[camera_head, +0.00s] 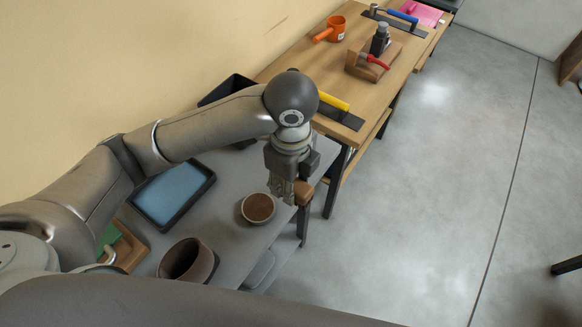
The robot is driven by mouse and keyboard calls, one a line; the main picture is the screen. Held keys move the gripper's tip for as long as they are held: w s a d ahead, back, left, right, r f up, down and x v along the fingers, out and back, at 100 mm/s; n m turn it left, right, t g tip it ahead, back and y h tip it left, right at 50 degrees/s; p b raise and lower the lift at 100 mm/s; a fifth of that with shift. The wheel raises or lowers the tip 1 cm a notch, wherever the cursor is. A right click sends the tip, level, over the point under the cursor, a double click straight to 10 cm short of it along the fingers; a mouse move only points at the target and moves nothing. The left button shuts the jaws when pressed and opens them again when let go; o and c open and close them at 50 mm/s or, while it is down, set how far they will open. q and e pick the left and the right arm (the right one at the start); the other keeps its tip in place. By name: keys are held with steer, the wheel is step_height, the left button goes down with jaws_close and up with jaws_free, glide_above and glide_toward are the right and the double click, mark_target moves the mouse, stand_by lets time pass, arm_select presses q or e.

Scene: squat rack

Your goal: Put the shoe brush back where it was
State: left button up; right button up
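My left gripper (285,195) points down above the right edge of the grey table, right of a round brown-filled cup (258,208). A brown wooden piece (303,192) shows right beside its fingers, with a dark upright part below it. It may be the shoe brush, but I cannot tell for sure. The fingers look close together and overlap this piece in the view, so I cannot tell whether they grip it. My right gripper is out of view.
The grey table (228,182) holds a black tray with a blue pad (174,193), a brown bowl (188,261) and a wooden tray (128,246). The wooden bench (341,76) behind carries an orange pot (331,29), a yellow-handled trowel (338,108) and a wooden block (373,64).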

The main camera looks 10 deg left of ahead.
arm_select(q)
steer(key=w+a+f, duration=0.1)
steer(key=w+f, duration=0.1)
steer(key=w, duration=0.2)
steer(key=w+f+p, duration=0.1)
steer(key=w+f, duration=0.2)
steer(key=w, duration=0.1)
steer(key=w+a+f+p, duration=0.1)
steer(key=w+f, duration=0.2)
steer(key=w, duration=0.1)
steer(key=shift+w+a+f, duration=0.1)
steer(key=shift+a+f, duration=0.15)
steer(key=shift+a, duration=0.1)
steer(key=shift+w+a+f, duration=0.1)
steer(key=shift+w+f, duration=0.4)
steer(key=shift+f, duration=0.15)
steer(key=shift+f+p, duration=0.4)
steer(key=shift+f, duration=1.1)
steer(key=shift+f, duration=0.15)
steer(key=o, duration=1)
steer(key=shift+r, duration=0.25)
step_height(320, 180, up, 12)
steer(key=shift+f+b, duration=0.1)
steer(key=shift+b, duration=0.9)
